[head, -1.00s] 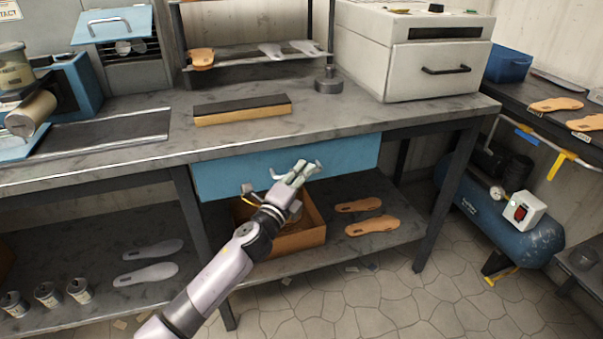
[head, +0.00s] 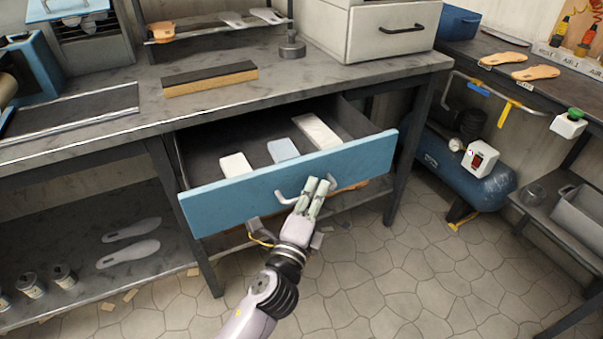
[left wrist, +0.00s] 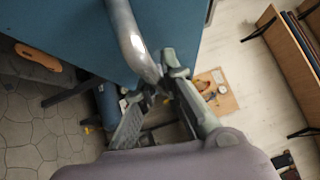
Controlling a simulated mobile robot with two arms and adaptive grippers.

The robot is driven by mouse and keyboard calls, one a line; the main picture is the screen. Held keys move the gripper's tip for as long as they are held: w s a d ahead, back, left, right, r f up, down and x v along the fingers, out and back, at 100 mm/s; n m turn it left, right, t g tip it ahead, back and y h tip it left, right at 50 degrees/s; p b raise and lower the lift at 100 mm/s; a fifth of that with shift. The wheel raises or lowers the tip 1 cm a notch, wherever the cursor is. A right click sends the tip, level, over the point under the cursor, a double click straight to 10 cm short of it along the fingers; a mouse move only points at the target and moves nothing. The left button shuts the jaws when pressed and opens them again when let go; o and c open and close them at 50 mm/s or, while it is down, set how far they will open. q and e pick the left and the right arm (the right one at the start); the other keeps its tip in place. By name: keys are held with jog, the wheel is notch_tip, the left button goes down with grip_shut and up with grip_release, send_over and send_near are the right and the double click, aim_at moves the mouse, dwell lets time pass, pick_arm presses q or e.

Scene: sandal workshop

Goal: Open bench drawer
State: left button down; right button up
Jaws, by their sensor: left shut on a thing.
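The bench drawer with its blue front (head: 240,197) is pulled out from under the grey workbench (head: 100,129). Inside it lie a white block (head: 235,165), a pale blue block (head: 283,150) and a longer whitish block (head: 316,131). My left gripper (head: 316,186) is shut on the drawer's metal handle (head: 287,198) at the middle of the front. In the left wrist view, the handle (left wrist: 132,38) runs down to the fingertips of my left gripper (left wrist: 160,82), against the blue drawer front (left wrist: 75,35). My right gripper is not in view.
A sanding block (head: 210,80) and a grey oven-like box (head: 378,32) stand on the bench top. A blue compressor (head: 470,185) stands on the floor at right. Grey insoles (head: 130,256) lie on the lower shelf. The stone floor (head: 400,270) in front is clear.

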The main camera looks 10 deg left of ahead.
pick_arm(q)
jog(key=shift+s+d+f, duration=0.1)
jog(key=shift+s+d, duration=0.6)
jog(key=shift+s, duration=0.35)
jog(key=shift+s+d, duration=0.65)
jog(key=shift+s, duration=0.35)
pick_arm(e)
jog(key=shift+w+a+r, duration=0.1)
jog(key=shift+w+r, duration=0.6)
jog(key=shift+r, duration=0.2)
pick_arm(q)
jog(key=c, duration=1.7)
grip_release()
jog(key=v, duration=1.2)
